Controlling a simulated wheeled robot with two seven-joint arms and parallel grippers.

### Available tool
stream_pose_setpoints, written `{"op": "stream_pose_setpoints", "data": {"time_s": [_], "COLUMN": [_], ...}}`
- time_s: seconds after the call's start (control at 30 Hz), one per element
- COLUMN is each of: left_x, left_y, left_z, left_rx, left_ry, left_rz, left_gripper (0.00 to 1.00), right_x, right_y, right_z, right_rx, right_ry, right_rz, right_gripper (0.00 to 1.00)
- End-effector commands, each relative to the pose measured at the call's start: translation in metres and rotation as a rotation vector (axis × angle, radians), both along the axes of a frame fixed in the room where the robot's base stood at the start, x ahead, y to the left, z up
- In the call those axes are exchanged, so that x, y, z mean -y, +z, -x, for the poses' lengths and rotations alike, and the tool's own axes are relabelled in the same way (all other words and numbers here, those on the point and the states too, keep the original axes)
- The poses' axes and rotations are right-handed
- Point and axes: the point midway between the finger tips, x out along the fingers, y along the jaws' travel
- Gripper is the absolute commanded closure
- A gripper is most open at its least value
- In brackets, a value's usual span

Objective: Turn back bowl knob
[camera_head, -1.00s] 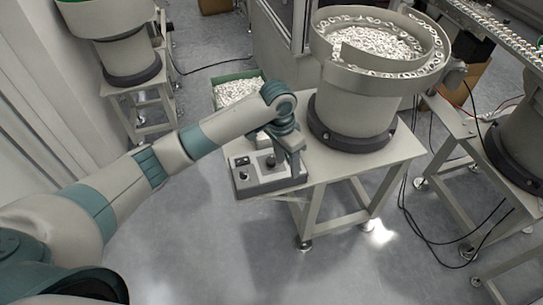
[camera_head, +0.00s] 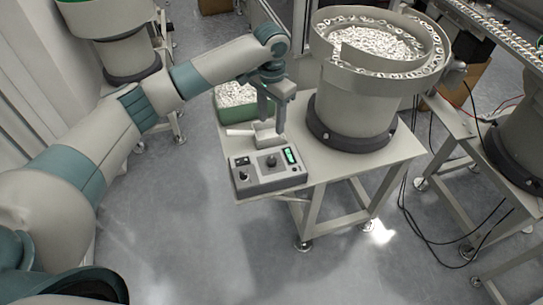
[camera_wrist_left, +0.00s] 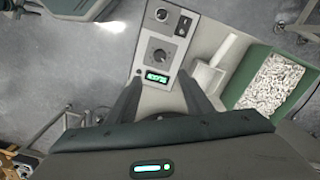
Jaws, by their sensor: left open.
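The control box (camera_head: 252,178) sits at the front left corner of the bowl feeder's table, with a black knob (camera_head: 271,160) on its top and a lit green display beside it. In the left wrist view the knob (camera_wrist_left: 159,55) shows uncovered on the panel, above the display (camera_wrist_left: 156,76). The back bowl (camera_head: 350,110) stands behind and right of the box, filled with white caps. My left gripper (camera_head: 271,125) is open and empty, raised above and behind the box, apart from the knob. My right gripper is not in view.
A white scoop (camera_head: 266,136) lies on the table behind the box. A green bin (camera_head: 237,112) of white caps stands at the table's back left. Another bowl feeder (camera_head: 112,40) stands at the upper left. The floor in front is clear.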

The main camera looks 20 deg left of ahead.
Motion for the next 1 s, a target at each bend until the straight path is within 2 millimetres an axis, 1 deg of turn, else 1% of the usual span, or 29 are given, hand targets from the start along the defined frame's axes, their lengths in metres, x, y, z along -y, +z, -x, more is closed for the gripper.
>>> {"op": "stream_pose_setpoints", "data": {"time_s": [0.17,0.27,0.47,0.9,1.0], "left_x": [0.000,0.000,0.000,0.000,0.000], "left_y": [-0.012,-0.023,-0.055,-0.134,-0.149], "left_z": [0.001,0.001,0.001,0.001,0.001], "left_rx": [-0.003,-0.003,-0.004,-0.003,-0.003], "left_ry": [0.000,0.000,0.000,0.001,0.001], "left_rz": [-0.001,-0.002,-0.001,-0.002,-0.001], "left_gripper": [0.54,0.54,0.54,0.54,0.54], "right_x": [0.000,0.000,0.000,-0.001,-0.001], "right_y": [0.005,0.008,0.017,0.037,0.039], "right_z": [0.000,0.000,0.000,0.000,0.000], "right_rx": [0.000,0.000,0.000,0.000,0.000], "right_ry": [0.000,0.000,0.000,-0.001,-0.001], "right_rz": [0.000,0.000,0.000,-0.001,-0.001], "right_gripper": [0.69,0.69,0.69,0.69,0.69]}}
